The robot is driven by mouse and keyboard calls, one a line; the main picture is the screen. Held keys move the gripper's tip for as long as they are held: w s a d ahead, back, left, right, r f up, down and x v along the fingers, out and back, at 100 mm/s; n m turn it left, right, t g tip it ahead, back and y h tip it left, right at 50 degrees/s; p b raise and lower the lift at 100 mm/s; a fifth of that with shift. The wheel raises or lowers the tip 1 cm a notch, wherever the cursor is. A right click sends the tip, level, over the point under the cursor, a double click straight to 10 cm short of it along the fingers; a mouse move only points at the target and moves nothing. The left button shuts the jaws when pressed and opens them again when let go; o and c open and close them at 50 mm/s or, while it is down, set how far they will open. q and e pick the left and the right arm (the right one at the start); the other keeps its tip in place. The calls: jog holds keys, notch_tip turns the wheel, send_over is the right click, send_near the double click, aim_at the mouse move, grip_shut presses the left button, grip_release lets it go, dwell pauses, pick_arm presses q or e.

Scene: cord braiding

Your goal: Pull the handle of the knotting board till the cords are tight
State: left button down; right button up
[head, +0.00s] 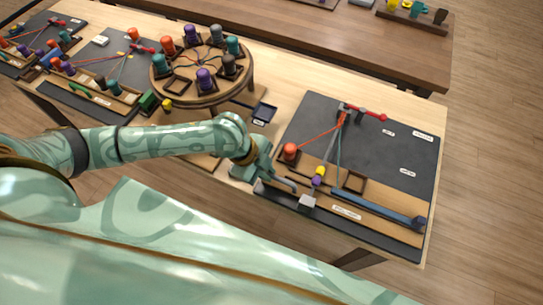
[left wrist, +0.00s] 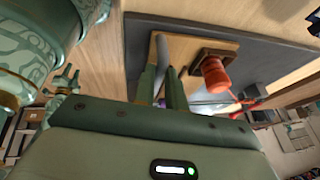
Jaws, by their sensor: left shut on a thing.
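The knotting board (head: 385,155) is a dark slab at the right of the head view, with a red-and-grey clamp (head: 358,113) near its top. Red, grey and green cords run down from the clamp to an orange-red bobbin (head: 290,152) and a yellow-and-purple bobbin (head: 318,176). My left gripper (head: 284,182) is at the board's lower left corner. In the left wrist view its fingers (left wrist: 164,88) are shut on a grey bar (left wrist: 160,52), which looks like the handle. The orange-red bobbin (left wrist: 214,74) stands beside it. The red cord looks straight; the far cord ends are hidden.
A long blue-grey tool (head: 385,208) and a pale block (head: 307,202) lie along the board's front. A round braiding stand (head: 203,72) with several bobbins is to the left. Other cord boards (head: 108,70) lie farther left. Another table (head: 300,35) stands behind.

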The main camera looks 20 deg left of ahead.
pick_arm(q)
jog(key=shift+s, duration=0.1)
jog(key=c, duration=1.5)
grip_release()
jog(key=shift+s, duration=0.15)
jog(key=shift+o, duration=0.2)
jog(key=shift+a+r, duration=0.15)
jog(key=shift+r, duration=0.2)
jog(key=p+v, duration=0.4)
jog(key=v, duration=1.1)
jog(key=shift+r, duration=0.25)
jog(key=shift+s+a, duration=0.15)
